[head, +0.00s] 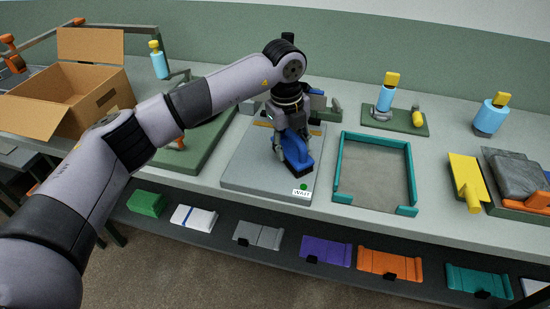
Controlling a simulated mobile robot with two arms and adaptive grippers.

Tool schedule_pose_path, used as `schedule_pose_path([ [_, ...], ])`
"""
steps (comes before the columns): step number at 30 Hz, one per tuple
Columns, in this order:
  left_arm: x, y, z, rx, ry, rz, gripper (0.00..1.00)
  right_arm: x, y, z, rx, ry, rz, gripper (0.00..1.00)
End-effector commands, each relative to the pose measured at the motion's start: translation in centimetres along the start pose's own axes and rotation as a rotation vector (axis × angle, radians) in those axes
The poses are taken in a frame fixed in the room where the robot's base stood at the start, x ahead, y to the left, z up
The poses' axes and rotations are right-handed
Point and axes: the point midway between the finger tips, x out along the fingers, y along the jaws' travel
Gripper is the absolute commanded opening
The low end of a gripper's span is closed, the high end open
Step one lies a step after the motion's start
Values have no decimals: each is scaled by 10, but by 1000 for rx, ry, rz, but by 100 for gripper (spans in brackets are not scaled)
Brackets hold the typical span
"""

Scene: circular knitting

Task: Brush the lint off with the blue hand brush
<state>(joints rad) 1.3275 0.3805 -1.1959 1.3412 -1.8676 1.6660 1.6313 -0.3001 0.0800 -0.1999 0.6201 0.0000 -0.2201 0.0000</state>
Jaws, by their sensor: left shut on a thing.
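My left gripper (282,150) points down over a grey plate (245,175) on the bench and is shut on the blue hand brush (298,152). The brush stands on end or tilted, with its lower end at or just above the plate; I cannot tell whether it touches. My arm and gripper hide the back of the plate and part of the brush. No lint can be made out. My right gripper is not in view.
The plate's front corner has a green light (304,187) and a WAIT label (301,193). A teal-edged frame (341,165) lies to the right. An open cardboard box (105,90) stands at left. Folded coloured pieces, such as a purple one (327,250), lie on the shelf below.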

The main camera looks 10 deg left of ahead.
Motion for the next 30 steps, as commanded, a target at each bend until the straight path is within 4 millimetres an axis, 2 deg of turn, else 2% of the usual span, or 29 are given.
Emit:
schedule_pose_path([
  [16,-4,-4,7,-7,-8,-8,3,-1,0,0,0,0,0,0],
  [30,-48,-9,4,-2,-6,-6,3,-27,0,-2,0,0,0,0],
])
